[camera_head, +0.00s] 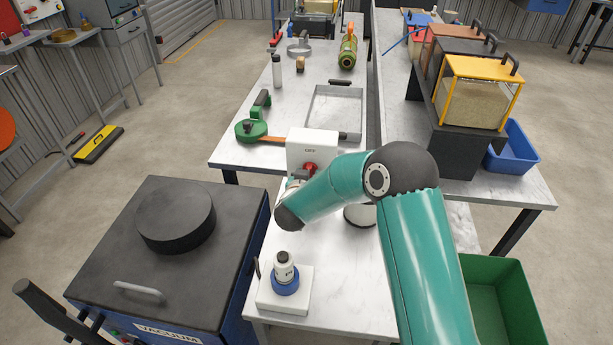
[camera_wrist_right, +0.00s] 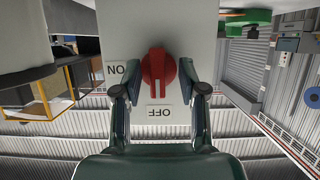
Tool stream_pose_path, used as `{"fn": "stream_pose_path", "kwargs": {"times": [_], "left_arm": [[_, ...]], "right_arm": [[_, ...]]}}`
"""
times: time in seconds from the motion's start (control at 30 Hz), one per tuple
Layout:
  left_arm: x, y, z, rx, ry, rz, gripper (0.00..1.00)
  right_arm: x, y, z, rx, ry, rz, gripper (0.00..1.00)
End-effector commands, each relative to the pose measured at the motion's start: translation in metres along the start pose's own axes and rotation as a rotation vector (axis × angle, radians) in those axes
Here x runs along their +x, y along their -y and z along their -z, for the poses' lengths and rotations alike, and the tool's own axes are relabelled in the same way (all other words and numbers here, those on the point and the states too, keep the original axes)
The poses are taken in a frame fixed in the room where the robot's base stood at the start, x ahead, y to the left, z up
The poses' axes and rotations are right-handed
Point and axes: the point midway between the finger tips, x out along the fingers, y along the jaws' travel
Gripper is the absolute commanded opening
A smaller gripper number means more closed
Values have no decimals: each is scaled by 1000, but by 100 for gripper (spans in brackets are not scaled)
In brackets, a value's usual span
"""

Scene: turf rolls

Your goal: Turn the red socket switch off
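The red switch (camera_wrist_right: 157,75) is a round knob with a raised bar on a white panel (camera_wrist_right: 205,20). In the right wrist view the bar runs up and down, its lower end toward the upside-down OFF label; the ON label is at the left. My right gripper (camera_wrist_right: 160,73) is open, with one finger on each side of the knob; I cannot tell whether either finger touches it. In the head view the red switch (camera_head: 310,168) shows on the front of the white socket box (camera_head: 313,146), and my right arm hides most of the gripper. My left gripper is not in view.
A white stand with a blue-ringed bottle (camera_head: 285,275) is on the near table. A black-topped vacuum unit (camera_head: 150,255) stands left of it. A green bin (camera_head: 505,300) is at the lower right. A green tool (camera_head: 252,128) and a metal tray (camera_head: 335,105) lie behind the box.

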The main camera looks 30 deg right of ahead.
Motion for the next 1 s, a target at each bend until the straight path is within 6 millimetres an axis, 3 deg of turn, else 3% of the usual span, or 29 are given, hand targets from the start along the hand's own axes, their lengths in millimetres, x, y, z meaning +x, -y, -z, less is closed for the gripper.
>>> {"fn": "stream_pose_path", "kwargs": {"times": [0.33, 0.7, 1.0], "left_arm": [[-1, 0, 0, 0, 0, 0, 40], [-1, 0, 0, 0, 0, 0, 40], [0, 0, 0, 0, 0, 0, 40]], "right_arm": [[-6, 0, 1, 2, -1, -1, 42], [-60, 1, 0, 1, -1, 1, 42], [-74, 0, 0, 1, 0, -2, 42]]}}
